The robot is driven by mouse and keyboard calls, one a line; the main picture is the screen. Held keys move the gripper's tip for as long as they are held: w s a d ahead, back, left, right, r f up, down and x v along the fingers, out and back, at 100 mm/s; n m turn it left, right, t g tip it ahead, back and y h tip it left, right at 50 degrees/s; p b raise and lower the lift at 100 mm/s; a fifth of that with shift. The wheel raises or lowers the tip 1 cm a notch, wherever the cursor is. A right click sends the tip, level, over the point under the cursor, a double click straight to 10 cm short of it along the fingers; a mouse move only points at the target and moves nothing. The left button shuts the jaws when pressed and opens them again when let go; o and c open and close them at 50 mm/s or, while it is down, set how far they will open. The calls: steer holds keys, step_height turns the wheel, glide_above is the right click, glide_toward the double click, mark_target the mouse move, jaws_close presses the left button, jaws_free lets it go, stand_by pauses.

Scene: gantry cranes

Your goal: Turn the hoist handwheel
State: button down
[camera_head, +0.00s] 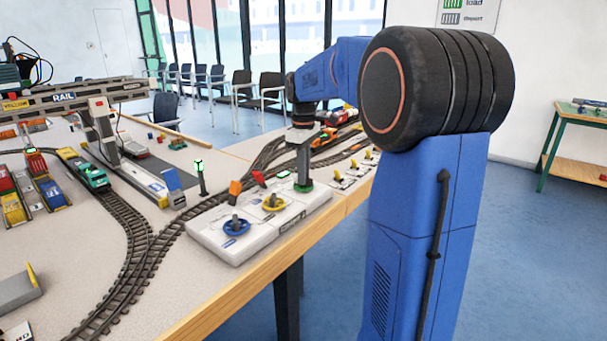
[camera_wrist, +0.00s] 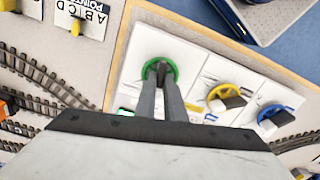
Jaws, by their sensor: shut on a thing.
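A white control panel (camera_head: 206,240) on the table's near edge carries a blue handwheel (camera_head: 237,227), a yellow handwheel (camera_head: 273,203) and a green handwheel (camera_head: 304,188). I cannot read which one is labelled hoist. My gripper (camera_head: 303,178) points straight down onto the green handwheel and is shut on its middle. In the wrist view, the fingertips (camera_wrist: 160,68) meet inside the green ring (camera_wrist: 173,72) and hide part of its hub. The yellow handwheel (camera_wrist: 223,97) and blue handwheel (camera_wrist: 275,118) lie to the right there, each with a dark knob, untouched.
A signal post (camera_head: 200,178) and curved rail track (camera_head: 138,240) lie left of the panel. A model gantry crane (camera_head: 103,118) stands farther left. Yellow point levers (camera_head: 367,154) sit right of my gripper.

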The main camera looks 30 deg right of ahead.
steer(key=shift+m, duration=1)
steer(key=c, duration=1.8)
jaws_free()
steer(key=shift+c, duration=0.2)
step_height(320, 180, up, 18)
steer(key=shift+f, duration=0.25)
